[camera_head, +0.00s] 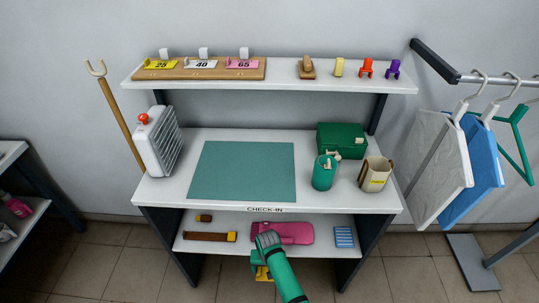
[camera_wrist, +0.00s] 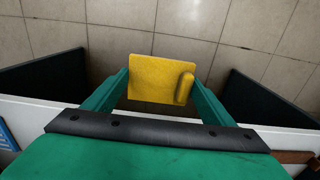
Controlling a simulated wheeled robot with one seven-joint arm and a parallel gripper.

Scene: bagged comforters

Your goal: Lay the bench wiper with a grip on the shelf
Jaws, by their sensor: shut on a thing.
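The bench wiper, a flat yellow pad with a raised rounded grip at one side, shows in the wrist view (camera_wrist: 152,76). My gripper (camera_wrist: 160,84) is shut on it, one green finger at each side. In the head view my gripper (camera_head: 261,266) is low, in front of the lower shelf, and only a little yellow of the wiper (camera_head: 264,274) shows under it. The upper shelf (camera_head: 285,77) is a white board above the counter. The lower shelf (camera_head: 262,220) is a white board under the counter.
The lower shelf holds a pink item (camera_head: 292,232), a brown strip with a yellow end (camera_head: 208,237) and a blue striped block (camera_head: 344,237). The counter (camera_head: 320,145) carries a green mat, heater, box and cups. Several small items stand on the upper shelf.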

